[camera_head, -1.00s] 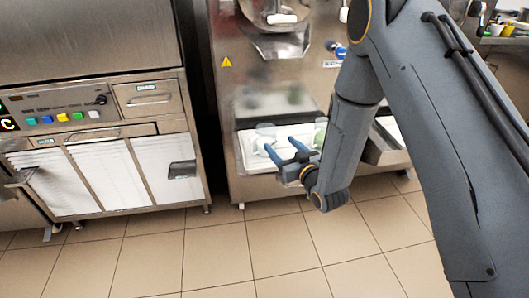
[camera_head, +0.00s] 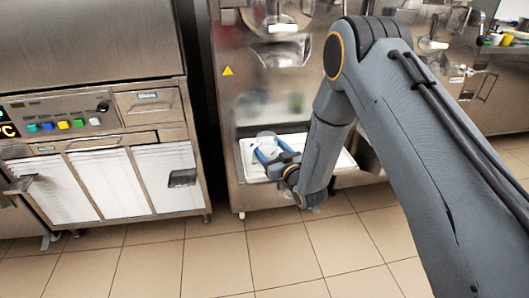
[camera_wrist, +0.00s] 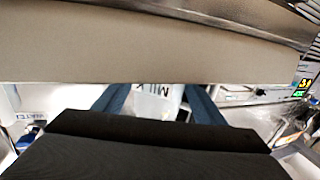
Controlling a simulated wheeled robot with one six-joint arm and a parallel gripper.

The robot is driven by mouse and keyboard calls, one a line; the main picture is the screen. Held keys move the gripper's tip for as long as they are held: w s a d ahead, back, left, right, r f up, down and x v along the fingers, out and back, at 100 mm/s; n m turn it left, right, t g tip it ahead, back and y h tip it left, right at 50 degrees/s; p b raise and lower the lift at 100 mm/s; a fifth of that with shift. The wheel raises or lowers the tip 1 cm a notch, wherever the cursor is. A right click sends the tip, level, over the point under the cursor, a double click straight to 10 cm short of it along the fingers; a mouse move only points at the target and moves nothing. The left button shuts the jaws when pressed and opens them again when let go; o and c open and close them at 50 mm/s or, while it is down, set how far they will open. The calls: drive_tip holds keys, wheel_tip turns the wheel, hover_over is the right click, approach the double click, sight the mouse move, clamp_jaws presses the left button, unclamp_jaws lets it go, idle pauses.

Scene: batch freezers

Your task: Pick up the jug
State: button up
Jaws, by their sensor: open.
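The jug (camera_head: 267,138) is a small, pale, see-through vessel standing in the white tray (camera_head: 247,160) at the front of the middle machine. My gripper (camera_head: 268,155) is at the tray, just in front of the jug, with its blue fingers pointing at it. The fingers are apart. In the wrist view my gripper (camera_wrist: 158,103) shows two blue fingers with a pale surface between them bearing dark letters like "MILK". I cannot tell whether this is the jug or something behind it. The lower part of the jug is hidden by my gripper.
A steel batch freezer (camera_head: 285,100) rises behind the tray. A cabinet with coloured buttons and white slatted panels (camera_head: 110,175) stands at the left. A counter with small items (camera_head: 500,40) is at the far right. The tiled floor (camera_head: 215,262) in front is clear.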

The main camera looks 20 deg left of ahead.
drive_tip(key=c, duration=1)
drive_tip(key=shift+r, duration=0.2)
drive_tip(key=shift+r, duration=4.8)
